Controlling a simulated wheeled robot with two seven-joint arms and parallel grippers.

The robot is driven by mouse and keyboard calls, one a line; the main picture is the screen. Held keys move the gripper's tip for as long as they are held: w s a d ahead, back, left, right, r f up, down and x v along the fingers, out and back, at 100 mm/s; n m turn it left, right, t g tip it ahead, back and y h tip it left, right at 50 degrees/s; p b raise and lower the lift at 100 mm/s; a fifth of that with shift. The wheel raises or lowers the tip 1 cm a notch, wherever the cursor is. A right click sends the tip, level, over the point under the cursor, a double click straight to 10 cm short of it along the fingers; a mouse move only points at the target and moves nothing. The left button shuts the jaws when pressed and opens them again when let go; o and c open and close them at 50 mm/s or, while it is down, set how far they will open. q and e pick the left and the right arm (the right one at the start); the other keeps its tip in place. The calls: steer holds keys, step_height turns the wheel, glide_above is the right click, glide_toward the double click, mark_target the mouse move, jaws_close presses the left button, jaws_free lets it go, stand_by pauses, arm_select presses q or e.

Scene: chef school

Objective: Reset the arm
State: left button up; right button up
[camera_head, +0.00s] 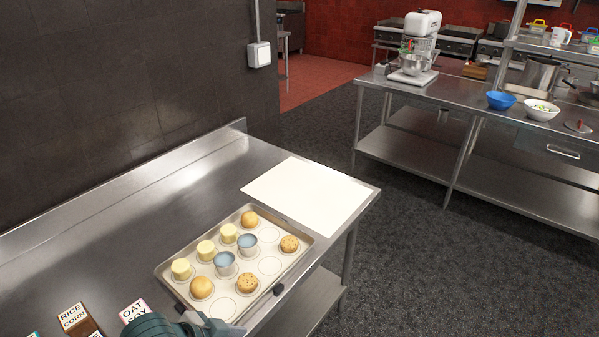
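A grey-green part of my arm, most likely the left with its gripper (200,324), shows at the bottom edge, close to the near corner of a baking tray (166,270). Its fingers are mostly cut off or unclear, so I cannot tell if it is open or shut. The tray lies on the steel table and holds plain round buns (201,287), speckled buns (289,243), pale yellow cylinders (181,268) and two blue-grey cups (225,263). Some printed circles on its liner are empty. My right gripper is not in view.
A white sheet (310,195) lies behind the tray on the steel table (130,230). Small boxes marked rice corn (73,317) and oat soy (133,310) stand at the bottom left. A dark wall borders the left. A second counter (450,100) holds a mixer (420,45) and bowls.

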arm_select(q)
steer(key=s+a+f+n+g+y, duration=0.1)
steer(key=s+a+f+n+y, duration=0.2)
steer(key=s+a+f, duration=0.5)
steer(key=s+a+f+n+g+y, duration=0.1)
steer(key=s+a+f+n+y, duration=0.1)
steer(key=s+a+f+n, duration=0.5)
steer(key=s+d+f+m+b, duration=0.2)
steer(key=f+b, duration=0.1)
steer(key=f, duration=1.4)
steer(key=s+d+f+m+b, duration=0.1)
steer(key=s+f+b, duration=0.15)
steer(key=f, duration=1.35)
steer(key=s+a+f+g+b, duration=0.1)
steer(key=s+f+b, duration=0.1)
steer(key=s+f, duration=0.6)
steer(key=s+a+f+g+b, duration=0.1)
steer(key=s+f+b, duration=0.2)
steer(key=s+f, duration=0.6)
step_height(320, 180, down, 5)
steer(key=shift+a+r+m, duration=0.15)
steer(key=shift+a+m, duration=0.15)
steer(key=shift+a, duration=0.1)
steer(key=shift+s, duration=0.1)
